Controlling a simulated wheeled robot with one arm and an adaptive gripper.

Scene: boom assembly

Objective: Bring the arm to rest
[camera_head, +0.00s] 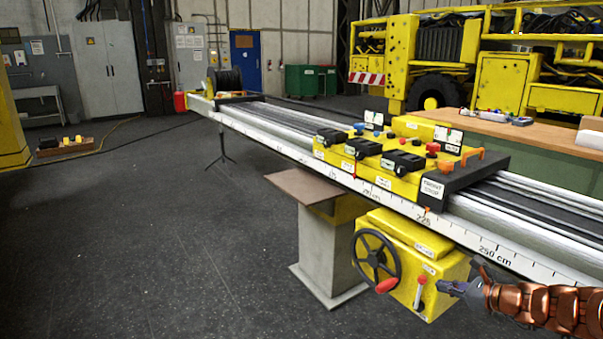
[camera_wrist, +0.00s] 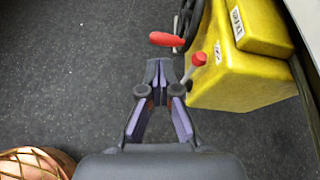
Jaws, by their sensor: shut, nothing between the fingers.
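My gripper (camera_head: 452,287) is at the lower right of the head view, at the end of my copper-coloured arm. Its fingers are shut and empty; they also show in the wrist view (camera_wrist: 159,72), pointing away over the dark floor. The yellow gearbox (camera_head: 413,262) with a black handwheel (camera_head: 376,257) and a small red-tipped lever (camera_head: 420,290) is just left of the gripper in the head view. In the wrist view the lever (camera_wrist: 194,66) and the handwheel's red handle (camera_wrist: 167,39) lie ahead and to the right of the fingertips. I see no contact with them.
The long boom rail (camera_head: 330,179) with a scale runs diagonally above the gearbox, carrying a yellow carriage (camera_head: 385,160) with black clamps. A grey pedestal (camera_head: 328,250) stands below. A workbench (camera_head: 545,140) is behind at right.

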